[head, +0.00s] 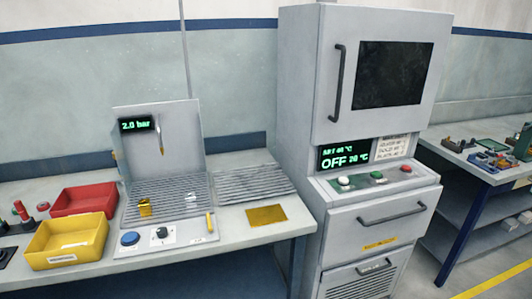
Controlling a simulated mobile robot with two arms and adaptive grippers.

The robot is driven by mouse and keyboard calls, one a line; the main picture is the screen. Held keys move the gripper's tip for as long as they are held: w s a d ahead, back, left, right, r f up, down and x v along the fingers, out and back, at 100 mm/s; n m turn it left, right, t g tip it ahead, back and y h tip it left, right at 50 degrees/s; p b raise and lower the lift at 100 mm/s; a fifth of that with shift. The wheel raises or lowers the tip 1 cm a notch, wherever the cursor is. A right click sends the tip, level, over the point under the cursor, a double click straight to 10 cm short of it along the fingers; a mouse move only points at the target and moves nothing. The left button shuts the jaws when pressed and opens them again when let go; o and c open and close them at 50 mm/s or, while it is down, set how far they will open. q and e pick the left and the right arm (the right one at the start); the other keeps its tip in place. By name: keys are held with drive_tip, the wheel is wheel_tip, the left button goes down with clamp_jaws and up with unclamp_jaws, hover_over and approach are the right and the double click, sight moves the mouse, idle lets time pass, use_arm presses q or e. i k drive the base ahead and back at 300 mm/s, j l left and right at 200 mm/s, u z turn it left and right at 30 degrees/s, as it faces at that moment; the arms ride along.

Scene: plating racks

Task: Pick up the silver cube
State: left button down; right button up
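I cannot clearly make out a silver cube in the head view. A small pale grey shape (191,199) shows faintly on the grey slatted work station (170,243), but I cannot tell what it is. A small gold cube (145,207) sits on the left part of the same slatted surface. Neither of my grippers is in view.
A red bin (85,198) and a yellow bin (66,240) stand left of the station. A gold plate (266,215) lies on the table to its right. A tall grey oven cabinet (300,90) stands beside the table. A cluttered bench (455,160) is at far right.

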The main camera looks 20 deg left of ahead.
sight(191, 201)
drive_tip(key=u, duration=1.25)
drive_tip(key=i+j+z, duration=0.1)
drive_tip(key=j, duration=0.25)
drive_tip(key=i+j+z, duration=0.1)
drive_tip(key=i+j, duration=0.25)
drive_tip(key=j, duration=0.4)
drive_tip(key=i+l+z, duration=0.05)
